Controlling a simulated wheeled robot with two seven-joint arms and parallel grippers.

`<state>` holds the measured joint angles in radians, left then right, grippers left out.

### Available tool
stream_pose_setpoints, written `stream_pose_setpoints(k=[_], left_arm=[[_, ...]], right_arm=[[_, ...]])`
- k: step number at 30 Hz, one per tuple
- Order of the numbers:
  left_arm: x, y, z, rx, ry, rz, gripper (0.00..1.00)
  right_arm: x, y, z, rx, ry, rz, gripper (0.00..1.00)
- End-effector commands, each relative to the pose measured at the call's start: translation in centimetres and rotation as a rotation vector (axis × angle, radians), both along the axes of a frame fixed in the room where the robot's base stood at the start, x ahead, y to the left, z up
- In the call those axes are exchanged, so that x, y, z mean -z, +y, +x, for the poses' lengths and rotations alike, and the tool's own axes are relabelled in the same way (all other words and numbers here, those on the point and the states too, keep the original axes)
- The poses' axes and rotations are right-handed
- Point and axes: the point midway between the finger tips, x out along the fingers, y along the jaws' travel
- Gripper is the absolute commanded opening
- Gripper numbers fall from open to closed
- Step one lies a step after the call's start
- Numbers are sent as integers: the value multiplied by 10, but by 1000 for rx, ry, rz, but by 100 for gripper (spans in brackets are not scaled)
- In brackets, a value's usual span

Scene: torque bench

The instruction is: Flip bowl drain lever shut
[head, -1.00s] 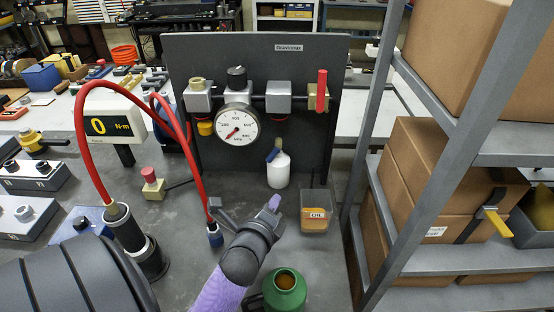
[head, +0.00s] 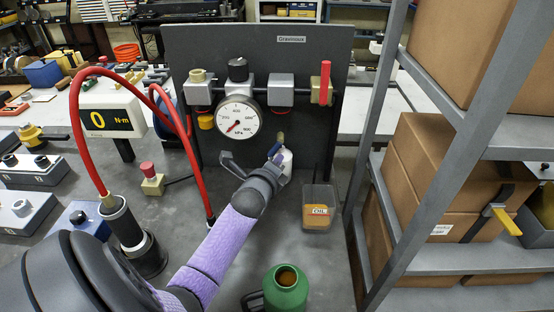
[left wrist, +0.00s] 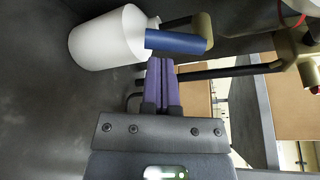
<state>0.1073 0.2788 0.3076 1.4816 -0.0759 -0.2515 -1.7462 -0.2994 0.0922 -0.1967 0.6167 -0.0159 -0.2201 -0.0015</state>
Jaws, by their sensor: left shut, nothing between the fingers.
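The white bowl (head: 287,160) is partly hidden behind my left gripper, in front of the dark panel. The left wrist view shows the white bowl (left wrist: 105,40) with a blue lever (left wrist: 176,42) beside it, joined to a brass fitting (left wrist: 203,28). In the head view the left gripper (head: 277,160) hides the bowl's lower part. My right gripper is out of view.
A pressure gauge (head: 237,120) and a red upright lever (head: 325,82) are on the panel (head: 210,50). A clear bin (head: 319,212) and a green can (head: 286,290) stand right of my arm. A shelf rack (head: 380,100) borders the right. Red hoses (head: 91,145) arch at left.

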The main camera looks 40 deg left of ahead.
Motion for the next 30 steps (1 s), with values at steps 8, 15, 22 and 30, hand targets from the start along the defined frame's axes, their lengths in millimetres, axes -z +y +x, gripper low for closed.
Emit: stream_pose_setpoints(k=[8, 15, 22, 30], left_arm=[[0, 0, 0, 0, 4, 6, 0], [-1, 1, -1, 1, 36, 44, 0], [-1, 2, -2, 0, 59, 71, 0], [-3, 4, -3, 2, 94, 114, 0]], right_arm=[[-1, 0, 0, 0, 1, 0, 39], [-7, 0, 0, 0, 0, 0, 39], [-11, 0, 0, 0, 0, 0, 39], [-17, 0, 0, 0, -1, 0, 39]])
